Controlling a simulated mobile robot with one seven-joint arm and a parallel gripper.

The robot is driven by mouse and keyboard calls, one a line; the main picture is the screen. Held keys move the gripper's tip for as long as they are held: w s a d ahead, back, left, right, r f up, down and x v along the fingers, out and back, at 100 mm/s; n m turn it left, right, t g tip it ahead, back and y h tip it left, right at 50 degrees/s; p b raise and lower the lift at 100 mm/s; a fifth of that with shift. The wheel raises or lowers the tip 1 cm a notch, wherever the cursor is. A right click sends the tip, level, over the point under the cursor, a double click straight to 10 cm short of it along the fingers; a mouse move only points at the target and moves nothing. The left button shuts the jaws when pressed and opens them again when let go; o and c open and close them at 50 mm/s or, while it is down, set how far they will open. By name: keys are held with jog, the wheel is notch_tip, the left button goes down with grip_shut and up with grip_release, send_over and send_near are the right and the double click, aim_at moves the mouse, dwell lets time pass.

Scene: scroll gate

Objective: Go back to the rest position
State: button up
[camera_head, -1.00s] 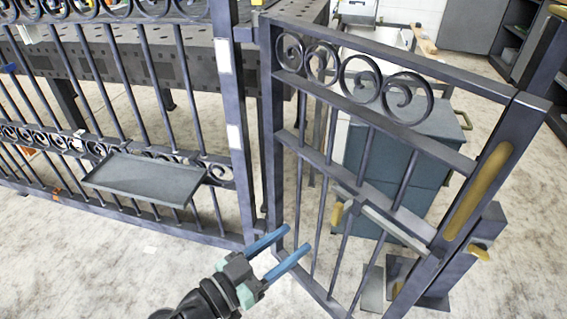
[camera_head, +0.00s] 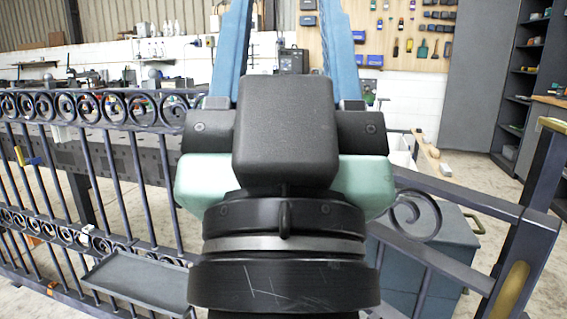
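My gripper (camera_head: 288,55) stands upright, large and close to the camera, in the middle of the view. Its two blue fingers point up and are spread wide apart, with nothing between them. The fingertips run out of the top of the picture. My wrist and gripper body hide the middle of the scroll gate (camera_head: 480,208). The gate's top rail, a scroll and its right post show to the right of my wrist. The gripper is apart from the gate.
The scroll fence (camera_head: 95,110) runs along the left, with a dark tray (camera_head: 140,280) on it. A dark workbench (camera_head: 60,150) stands behind it. A blue-grey cabinet (camera_head: 440,245) is behind the gate. A tool board (camera_head: 400,35) hangs on the back wall; shelves (camera_head: 525,90) stand at right.

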notch_tip(320, 180, up, 34)
jog(key=p, duration=3.3)
jog(key=shift+s+p, duration=0.35)
